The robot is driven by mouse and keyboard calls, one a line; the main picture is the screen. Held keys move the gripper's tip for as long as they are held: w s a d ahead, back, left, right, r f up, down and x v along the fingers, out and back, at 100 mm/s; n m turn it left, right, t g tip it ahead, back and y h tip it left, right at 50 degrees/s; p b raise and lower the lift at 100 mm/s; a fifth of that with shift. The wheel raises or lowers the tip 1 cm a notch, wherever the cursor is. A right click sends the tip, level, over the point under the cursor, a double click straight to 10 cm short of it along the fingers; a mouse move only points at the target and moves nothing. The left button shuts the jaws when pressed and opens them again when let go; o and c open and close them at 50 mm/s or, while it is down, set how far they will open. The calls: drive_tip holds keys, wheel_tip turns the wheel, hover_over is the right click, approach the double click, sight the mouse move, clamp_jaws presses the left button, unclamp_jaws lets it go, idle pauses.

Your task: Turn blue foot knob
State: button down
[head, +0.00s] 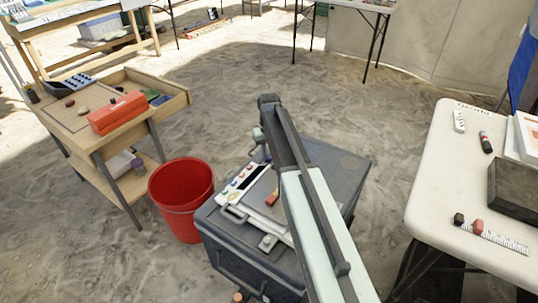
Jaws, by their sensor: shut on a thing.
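A flat pale instrument (232,195) with a row of coloured buttons lies on top of a dark grey case (345,166). A small reddish block (272,198) is on its right part, and a handle shows at its near left edge. My arm reaches from the lower right over the case and covers the instrument's right side. My gripper (259,146) is low at the instrument's far end, partly behind my arm. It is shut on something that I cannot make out. I cannot pick out a blue foot knob; that far end is mostly hidden.
A red bucket (181,200) stands close to the left of the case. A wooden workbench (115,150) with an orange-red box (118,112) is farther left. A white table (440,185) with small items is at right. Sandy floor behind the case is clear.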

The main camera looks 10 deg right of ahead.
sight(268, 157)
drive_tip(key=m, duration=0.6)
drive_tip(key=shift+a, duration=0.1)
idle(0.5)
drive_tip(key=c, duration=1.1)
unclamp_jaws()
wheel_tip(268, 157, up, 8)
drive_tip(key=p, duration=0.8)
drive_tip(key=shift+f, duration=0.1)
